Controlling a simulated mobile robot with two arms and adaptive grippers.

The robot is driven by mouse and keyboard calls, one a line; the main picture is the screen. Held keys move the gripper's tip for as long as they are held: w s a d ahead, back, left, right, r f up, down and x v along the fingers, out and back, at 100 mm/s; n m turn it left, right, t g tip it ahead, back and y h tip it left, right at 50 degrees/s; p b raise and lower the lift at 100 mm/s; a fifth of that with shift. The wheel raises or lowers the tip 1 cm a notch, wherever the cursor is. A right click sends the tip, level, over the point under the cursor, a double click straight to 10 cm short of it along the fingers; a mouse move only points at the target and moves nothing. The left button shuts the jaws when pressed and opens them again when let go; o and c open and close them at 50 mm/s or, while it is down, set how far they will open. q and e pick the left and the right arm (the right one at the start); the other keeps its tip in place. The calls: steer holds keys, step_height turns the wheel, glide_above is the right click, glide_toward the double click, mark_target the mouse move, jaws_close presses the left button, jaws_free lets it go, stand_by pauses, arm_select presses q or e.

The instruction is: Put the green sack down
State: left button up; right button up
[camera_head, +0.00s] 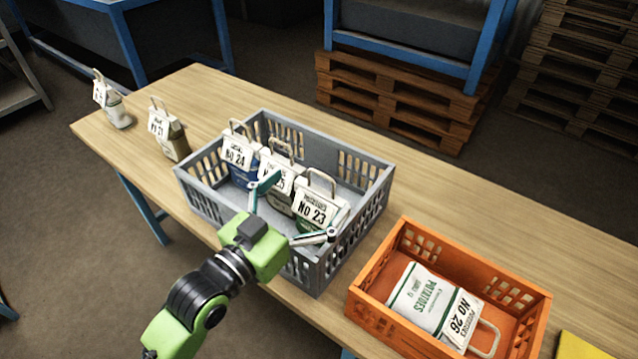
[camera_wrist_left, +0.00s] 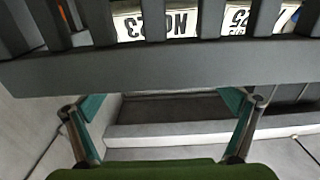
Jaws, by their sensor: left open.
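A sack with a white tag reading No 23 (camera_head: 315,208) and a small strip of green below it stands in the grey crate (camera_head: 340,245), at the right end of a row. Its lower part is largely hidden. My left gripper (camera_head: 290,212) is open, at the crate's near side in front of this sack, its fingers spread apart. In the left wrist view, the open fingers (camera_wrist_left: 163,108) show below the crate's dark rim (camera_wrist_left: 160,75), with the upside-down No 23 tag (camera_wrist_left: 155,24) behind its slats. Nothing shows between the fingers. My right gripper is not in view.
Sacks tagged No 24 (camera_head: 238,158) and No 25 (camera_head: 279,182) share the grey crate. An orange crate (camera_head: 372,318) at the right holds a white potato sack (camera_head: 430,300). Two sacks (camera_head: 115,105) (camera_head: 168,132) stand at the table's left end. Bare tabletop (camera_head: 480,190) lies behind the crates.

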arm_select(q)
steer(key=b+v, duration=0.1)
steer(key=v, duration=0.6)
steer(key=shift+a+f, duration=0.1)
steer(key=shift+s+a, duration=0.4)
steer(key=shift+s, duration=0.2)
